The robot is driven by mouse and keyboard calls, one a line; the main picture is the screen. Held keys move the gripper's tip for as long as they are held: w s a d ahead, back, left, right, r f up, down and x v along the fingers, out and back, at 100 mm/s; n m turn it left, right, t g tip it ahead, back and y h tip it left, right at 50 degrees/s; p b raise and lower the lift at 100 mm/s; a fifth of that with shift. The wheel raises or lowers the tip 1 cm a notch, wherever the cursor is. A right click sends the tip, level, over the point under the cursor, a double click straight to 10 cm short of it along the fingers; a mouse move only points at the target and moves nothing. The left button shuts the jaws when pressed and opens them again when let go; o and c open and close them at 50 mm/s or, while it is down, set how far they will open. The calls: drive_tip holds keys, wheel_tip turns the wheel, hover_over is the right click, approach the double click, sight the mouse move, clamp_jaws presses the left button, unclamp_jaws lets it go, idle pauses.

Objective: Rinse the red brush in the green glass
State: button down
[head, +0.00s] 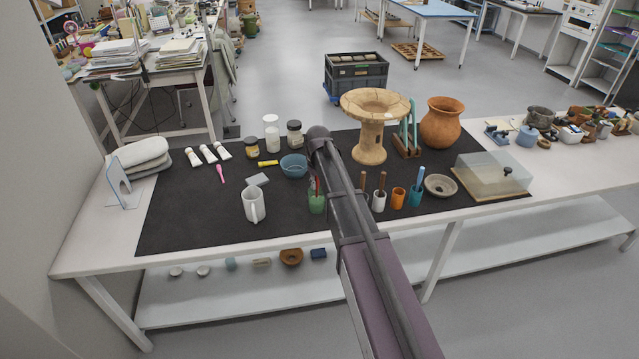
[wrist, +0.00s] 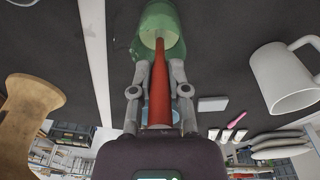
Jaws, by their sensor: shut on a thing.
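The green glass (head: 317,204) stands on the dark mat, left of my arm. The red brush (head: 318,186) rises upright from its mouth in the head view. In the wrist view my gripper (wrist: 159,75) is shut on the red handle of the brush (wrist: 159,100). The brush's far end reaches into the mouth of the green glass (wrist: 148,22); its tip is hard to make out. My fingers are just outside the glass rim. In the head view my arm hides most of the gripper.
A white mug (head: 254,205) stands left of the glass, and a blue bowl (head: 294,165) behind it. To the right are a white cup (head: 379,202), an orange cup (head: 398,198) and a teal cup (head: 414,198) with tools. A clay pedestal (head: 370,142) stands behind them. The mat's front left is clear.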

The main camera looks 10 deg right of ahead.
drive_tip(key=shift+s+r+p, duration=0.2)
drive_tip(key=shift+r+p, duration=1.7)
drive_tip(key=shift+r, duration=0.05)
drive_tip(key=shift+s+r+p, duration=0.2)
drive_tip(key=shift+r+p, duration=1.7)
drive_tip(key=shift+r, duration=0.05)
drive_tip(key=shift+r, duration=0.1)
drive_tip(key=shift+r+p, duration=0.4)
drive_tip(key=shift+p, duration=0.1)
drive_tip(key=shift+r, duration=0.1)
drive_tip(key=shift+r+p, duration=1.4)
drive_tip(key=shift+p, duration=0.1)
